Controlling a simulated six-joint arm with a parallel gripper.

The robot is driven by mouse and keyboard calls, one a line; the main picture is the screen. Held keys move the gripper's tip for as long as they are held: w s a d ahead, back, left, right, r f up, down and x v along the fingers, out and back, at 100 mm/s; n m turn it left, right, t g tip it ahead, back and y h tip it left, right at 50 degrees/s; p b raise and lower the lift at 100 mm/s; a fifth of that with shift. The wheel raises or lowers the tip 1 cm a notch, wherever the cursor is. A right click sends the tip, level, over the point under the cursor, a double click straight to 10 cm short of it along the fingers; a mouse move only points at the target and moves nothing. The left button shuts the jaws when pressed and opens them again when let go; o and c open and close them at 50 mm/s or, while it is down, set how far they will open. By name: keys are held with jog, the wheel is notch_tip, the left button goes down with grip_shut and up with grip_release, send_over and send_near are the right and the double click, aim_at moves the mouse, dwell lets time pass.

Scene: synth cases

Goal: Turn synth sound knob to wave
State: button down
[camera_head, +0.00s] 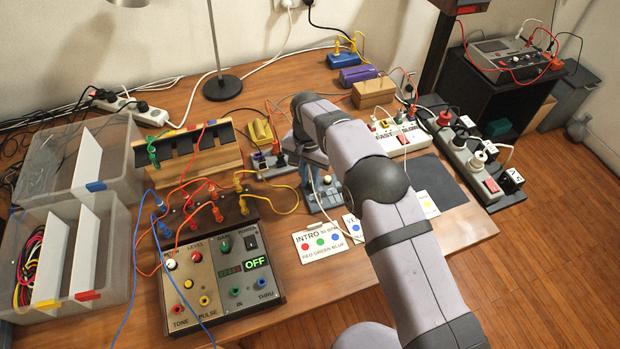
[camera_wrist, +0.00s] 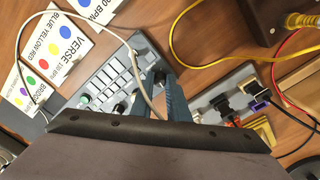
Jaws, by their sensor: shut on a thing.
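The synth is a grey-blue box with rows of pale keys (camera_wrist: 108,78) and dark knobs along one side in the wrist view. In the head view the synth (camera_head: 326,196) sits mid-table, partly covered by my arm. My gripper (camera_wrist: 160,84) reaches over the synth's edge in the wrist view, its fingers shut on a dark knob (camera_wrist: 159,77) at one end of the knob row. Another knob (camera_wrist: 120,108) stands free beside it. My fingers hide much of the held knob, and its pointer and any labels cannot be read. A pale cable crosses in front of the synth.
Printed cards with coloured dots (camera_head: 320,241) lie in front of the synth. A control box reading OFF (camera_head: 222,272) stands left with several patch cables. A power strip (camera_head: 470,150) stands at right. Yellow and red cables run near my gripper.

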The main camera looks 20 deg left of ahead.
aim_at(309, 182)
jog(key=m, duration=0.6)
jog(key=shift+w+m, duration=0.1)
jog(key=shift+m, duration=0.3)
dwell(0.3)
jog(key=c, duration=1.7)
grip_release()
jog(key=shift+r, duration=0.1)
jog(key=shift+a+r+b, duration=0.1)
jog(key=shift+r+b, duration=0.55)
jog(key=shift+r, duration=2.95)
